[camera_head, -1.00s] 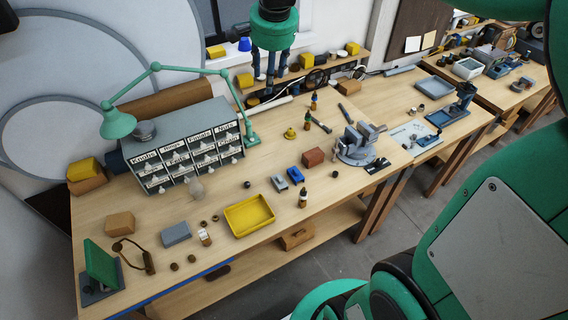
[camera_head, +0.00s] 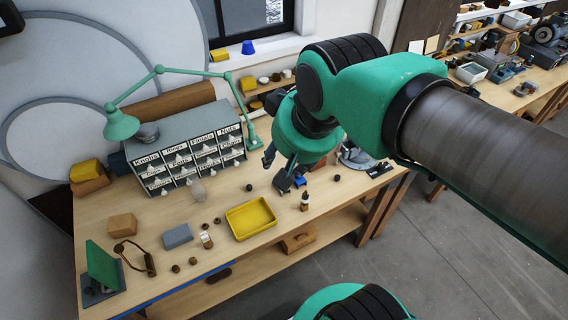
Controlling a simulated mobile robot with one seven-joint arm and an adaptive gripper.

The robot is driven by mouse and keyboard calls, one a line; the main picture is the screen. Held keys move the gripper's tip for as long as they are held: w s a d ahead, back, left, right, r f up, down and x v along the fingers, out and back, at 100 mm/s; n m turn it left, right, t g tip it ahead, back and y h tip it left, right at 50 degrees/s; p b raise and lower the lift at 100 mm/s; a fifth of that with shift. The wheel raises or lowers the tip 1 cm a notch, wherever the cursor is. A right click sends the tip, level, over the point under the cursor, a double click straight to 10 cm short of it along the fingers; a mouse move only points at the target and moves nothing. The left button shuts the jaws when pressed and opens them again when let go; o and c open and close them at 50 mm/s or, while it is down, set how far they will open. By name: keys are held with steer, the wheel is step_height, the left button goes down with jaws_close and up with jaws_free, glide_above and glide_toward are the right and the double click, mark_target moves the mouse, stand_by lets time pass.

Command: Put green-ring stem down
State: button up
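I cannot make out a green-ring stem; my arm covers the middle of the bench. A small dark round piece (camera_head: 337,177) sits on the bench right of the gripper.
The yellow tray (camera_head: 232,237) lies near the front edge. A blue block (camera_head: 300,182) is close by the fingers. The labelled drawer cabinet (camera_head: 150,140) and green lamp (camera_head: 121,124) stand behind at left. A grey vise (camera_head: 358,160) is partly hidden at right.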

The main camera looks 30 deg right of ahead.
steer(key=s, duration=0.1)
steer(key=s+f+n, duration=0.1)
steer(key=shift+s+a+f, duration=0.3)
steer(key=shift+s+a, duration=0.05)
steer(key=shift+s, duration=0.05)
step_height(320, 180, down, 16)
steer(key=b, duration=1.5)
steer(key=shift+r+b, duration=0.2)
steer(key=shift+b, duration=0.15)
